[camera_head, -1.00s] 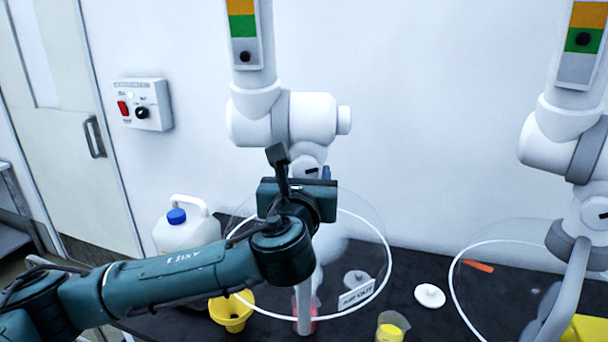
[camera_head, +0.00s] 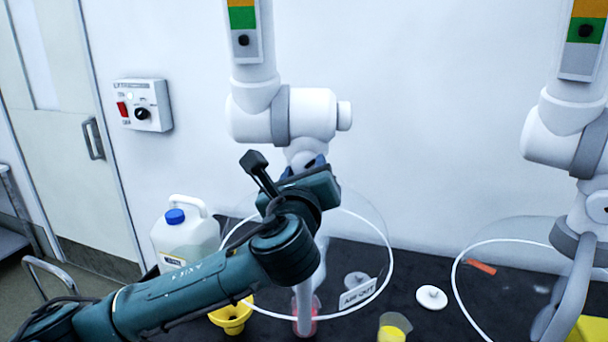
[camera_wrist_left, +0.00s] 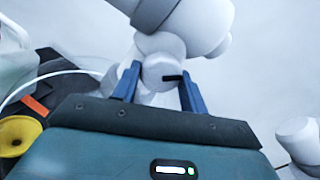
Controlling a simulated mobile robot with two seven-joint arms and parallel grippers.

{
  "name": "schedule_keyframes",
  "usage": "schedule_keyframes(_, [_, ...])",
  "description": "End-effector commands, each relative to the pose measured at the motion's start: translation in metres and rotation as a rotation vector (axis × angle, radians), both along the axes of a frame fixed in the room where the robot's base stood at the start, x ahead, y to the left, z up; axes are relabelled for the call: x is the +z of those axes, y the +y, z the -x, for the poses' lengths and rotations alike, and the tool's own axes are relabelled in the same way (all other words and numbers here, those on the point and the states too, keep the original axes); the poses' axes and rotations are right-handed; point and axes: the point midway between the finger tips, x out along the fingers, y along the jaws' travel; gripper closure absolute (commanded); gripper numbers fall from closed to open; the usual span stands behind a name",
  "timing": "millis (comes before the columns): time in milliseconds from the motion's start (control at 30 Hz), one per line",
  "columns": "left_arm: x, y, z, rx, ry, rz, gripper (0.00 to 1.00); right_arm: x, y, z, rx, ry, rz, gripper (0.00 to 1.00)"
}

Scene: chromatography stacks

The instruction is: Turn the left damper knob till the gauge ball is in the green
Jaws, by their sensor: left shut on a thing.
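The left damper knob (camera_wrist_left: 155,74) is a white round cap with a black mark, on the white jointed extraction arm (camera_head: 305,117). My left gripper (camera_wrist_left: 160,76) is shut on it, one blue finger on each side; its fingertips also show in the head view (camera_head: 305,165), where my wrist hides most of the knob. The left gauge (camera_head: 244,18) has orange, green and grey bands. Its black ball (camera_head: 243,40) sits in the grey band, a little below the green. My right gripper is not in view.
A second extraction arm (camera_head: 570,138) stands at the right, its ball (camera_head: 585,31) in the green. Clear round hoods hang over the black bench. A white jug (camera_head: 186,235), yellow funnel (camera_head: 231,317), "AIR OUT" sign (camera_head: 358,295) and white lid (camera_head: 431,297) are below.

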Motion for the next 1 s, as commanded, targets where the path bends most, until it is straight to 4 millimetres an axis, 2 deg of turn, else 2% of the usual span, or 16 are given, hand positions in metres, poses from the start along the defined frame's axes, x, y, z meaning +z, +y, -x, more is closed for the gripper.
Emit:
schedule_keyframes(100, [0.001, -0.001, 0.0, -0.003, -0.001, -0.002, 0.8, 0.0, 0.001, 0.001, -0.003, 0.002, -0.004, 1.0])
schedule_keyframes(133, [0.001, -0.001, 0.0, -0.002, 0.0, -0.002, 0.56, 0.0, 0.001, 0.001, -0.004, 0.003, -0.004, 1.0])
schedule_keyframes(367, [0.001, 0.0, 0.0, -0.002, 0.0, -0.004, 0.37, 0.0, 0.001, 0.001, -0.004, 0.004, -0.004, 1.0])
schedule_keyframes(600, [0.0, 0.0, 0.001, -0.001, 0.0, -0.004, 0.37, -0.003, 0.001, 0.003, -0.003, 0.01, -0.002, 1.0])
schedule_keyframes(733, [-0.001, 0.0, 0.009, -0.002, 0.0, -0.004, 0.37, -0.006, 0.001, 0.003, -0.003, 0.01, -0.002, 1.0])
schedule_keyframes(867, [-0.003, 0.003, 0.031, -0.005, -0.001, -0.003, 0.37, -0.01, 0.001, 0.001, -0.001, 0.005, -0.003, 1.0])
schedule_keyframes(1000, [-0.005, 0.005, 0.063, -0.005, -0.001, -0.002, 0.37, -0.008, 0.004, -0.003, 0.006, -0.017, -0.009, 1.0])
